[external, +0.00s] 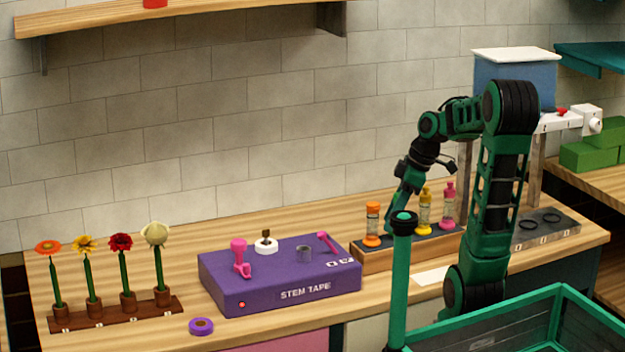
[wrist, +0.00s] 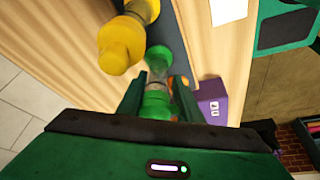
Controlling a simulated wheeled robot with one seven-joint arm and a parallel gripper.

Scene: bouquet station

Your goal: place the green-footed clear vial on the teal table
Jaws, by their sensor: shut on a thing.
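The green-footed clear vial (wrist: 156,104) is between the two fingers of my gripper (wrist: 157,92) in the wrist view. Its green part is nearest the camera and its clear part points away over the rack's dark strip. My gripper is shut on it. I cannot tell whether the vial still touches the rack (external: 385,261). In the external view my gripper (external: 396,200) is low at the rack, partly behind a green post, and the vial is hidden. A teal surface (external: 592,57) shows at upper right; I cannot tell whether it is the teal table.
A yellow vial (wrist: 122,42) stands close beside the held vial. Orange (external: 372,222) and pink (external: 448,207) vials also stand at the rack. The purple stem tape box (external: 280,288) is left of it. A green-rimmed frame (external: 480,318) fills the lower right.

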